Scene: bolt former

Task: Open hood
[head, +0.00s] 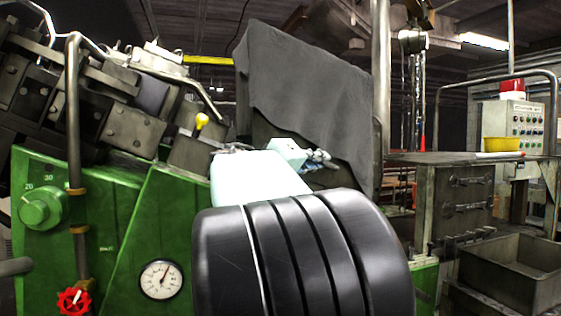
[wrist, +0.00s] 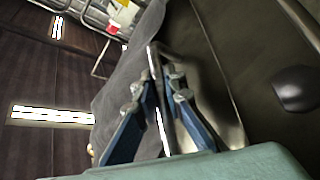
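The hood is most likely the large dark grey panel (head: 305,90), which stands upright and tilted behind my arm in the head view. A grey sheet-like surface also shows in the wrist view (wrist: 122,85). My gripper (head: 322,160) is at the panel's lower part in the head view, partly hidden by my own arm. In the wrist view my gripper (wrist: 157,88) has its blue fingers on either side of a thin metal bar (wrist: 153,62), possibly a handle. The bar runs between the fingers; whether they press on it is unclear.
The green machine body (head: 130,215) with dark blocks, a gauge (head: 160,279) and a red knob (head: 74,301) fills the left. A control box with a red lamp (head: 513,88), a metal cabinet (head: 455,200) and an open grey bin (head: 515,270) stand at the right.

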